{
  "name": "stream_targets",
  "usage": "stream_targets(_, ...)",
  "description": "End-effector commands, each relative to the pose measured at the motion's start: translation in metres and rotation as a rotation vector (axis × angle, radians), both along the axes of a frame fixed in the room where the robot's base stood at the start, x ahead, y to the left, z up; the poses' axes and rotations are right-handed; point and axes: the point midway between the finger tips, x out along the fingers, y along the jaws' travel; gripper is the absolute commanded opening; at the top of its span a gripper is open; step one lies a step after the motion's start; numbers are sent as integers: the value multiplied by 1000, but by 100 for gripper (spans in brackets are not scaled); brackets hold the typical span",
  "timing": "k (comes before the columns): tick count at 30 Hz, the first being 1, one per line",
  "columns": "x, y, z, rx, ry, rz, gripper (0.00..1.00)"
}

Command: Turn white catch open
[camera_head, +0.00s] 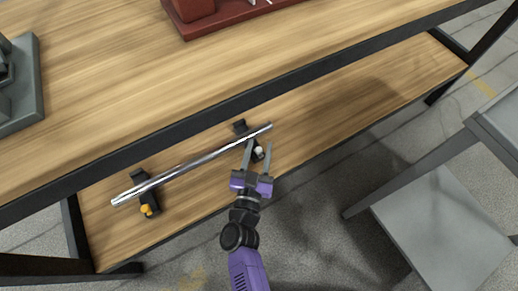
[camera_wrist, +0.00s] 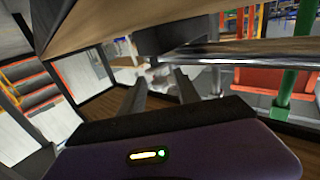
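The white catch (camera_head: 258,152) is a small pale knob on the right black holder (camera_head: 241,127), on the lower wooden shelf. A shiny metal rod (camera_head: 190,166) lies across this holder and the left black holder (camera_head: 139,177), which carries an orange catch (camera_head: 147,210). My purple gripper (camera_head: 257,156) is open at the right holder, its two grey fingers apart with the white catch showing between them. In the wrist view my fingers (camera_wrist: 160,88) are also apart, with a blurred pale shape between and beyond them. Contact with the catch cannot be told.
The upper wooden tabletop (camera_head: 120,85) with its dark front edge overhangs the shelf. A grey chair (camera_head: 440,220) stands at the right. A red object (camera_head: 225,18) and a grey object (camera_head: 20,90) are on the tabletop. The shelf's right part (camera_head: 360,95) is clear.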

Motion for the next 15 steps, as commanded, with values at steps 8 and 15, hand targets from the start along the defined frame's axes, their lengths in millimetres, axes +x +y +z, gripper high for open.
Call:
stream_targets(8,2,0,0,0,0,1,39)
stream_targets(15,2,0,0,0,0,0,1)
